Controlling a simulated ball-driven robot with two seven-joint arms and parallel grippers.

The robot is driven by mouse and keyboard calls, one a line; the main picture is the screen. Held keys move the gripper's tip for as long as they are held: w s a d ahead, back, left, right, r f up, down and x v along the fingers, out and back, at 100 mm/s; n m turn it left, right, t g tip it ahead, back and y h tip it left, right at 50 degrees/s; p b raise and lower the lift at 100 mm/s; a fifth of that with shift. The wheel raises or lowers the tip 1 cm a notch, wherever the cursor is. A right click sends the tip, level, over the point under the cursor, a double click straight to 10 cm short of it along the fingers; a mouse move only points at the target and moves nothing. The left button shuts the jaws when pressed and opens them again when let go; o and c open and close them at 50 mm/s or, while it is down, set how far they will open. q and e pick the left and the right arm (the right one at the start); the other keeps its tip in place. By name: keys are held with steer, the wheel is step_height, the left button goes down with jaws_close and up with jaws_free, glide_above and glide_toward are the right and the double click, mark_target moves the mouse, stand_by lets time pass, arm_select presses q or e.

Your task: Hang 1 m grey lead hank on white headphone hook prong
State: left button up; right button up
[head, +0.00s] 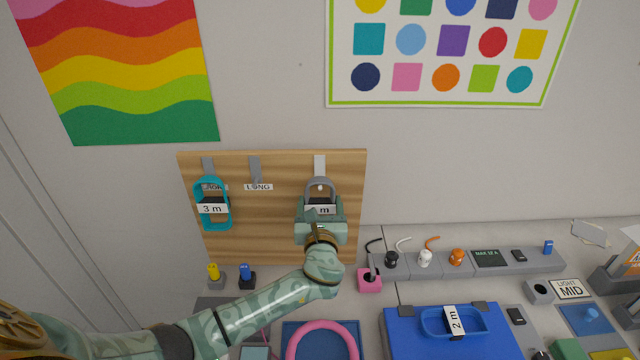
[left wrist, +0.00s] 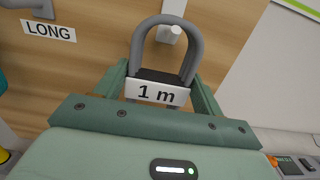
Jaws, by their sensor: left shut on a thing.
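The grey lead hank (head: 321,184) has a label reading "1 m". My left gripper (head: 320,212) is shut on it at its label, in front of the wooden board. The hank's loop points up in the left wrist view (left wrist: 140,47). The white headphone hook (head: 319,164) is fixed to the board's right part. Its white prong (left wrist: 170,34) shows inside the outline of the loop, just below the loop's top. I cannot tell whether the loop is around the prong or in front of it. My right gripper is out of view.
The wooden board (head: 270,220) also has a grey hook (head: 255,168), empty above a "LONG" label, and a teal "3 m" hank (head: 198,215) at left. Below are a pink holder (head: 369,281), a grey strip and a blue case (head: 400,330) with a blue "2 m" hank (head: 430,323).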

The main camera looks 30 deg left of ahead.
arm_select(q)
steer(key=shift+f, duration=0.1)
stand_by(0.6)
steer(key=o, duration=1.4)
steer(key=shift+s, duration=0.1)
